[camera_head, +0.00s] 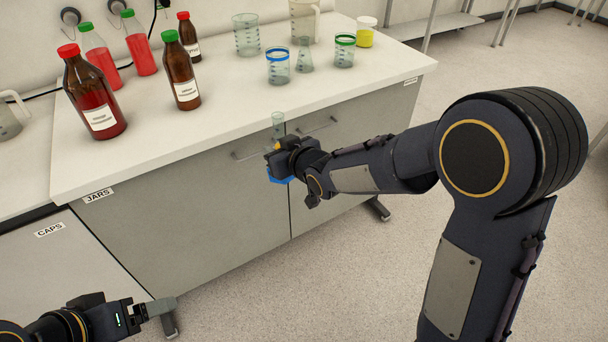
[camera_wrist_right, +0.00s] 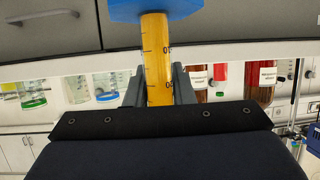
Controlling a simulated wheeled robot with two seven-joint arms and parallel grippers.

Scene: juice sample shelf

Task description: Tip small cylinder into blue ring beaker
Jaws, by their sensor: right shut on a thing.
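The small cylinder (camera_head: 278,121) is clear, with a blue base and orange-yellow liquid. My right gripper (camera_head: 280,147) is shut on it and holds it roughly upright in front of the bench's front edge. The cylinder also shows in the right wrist view (camera_wrist_right: 156,55), upside down, between the fingers. The blue ring beaker (camera_head: 278,68) stands upright on the bench, behind and apart from the cylinder. It also shows in the right wrist view (camera_wrist_right: 105,87). My left gripper (camera_head: 150,309) is low at the left, away from both; its finger gap is not clear.
A conical flask (camera_head: 305,58) and a green ring beaker (camera_head: 344,52) stand right of the blue ring beaker. A larger beaker (camera_head: 246,36) and a jug (camera_head: 304,22) are behind. Brown bottles (camera_head: 95,95) stand left. The bench top (camera_head: 225,105) is clear at the front.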

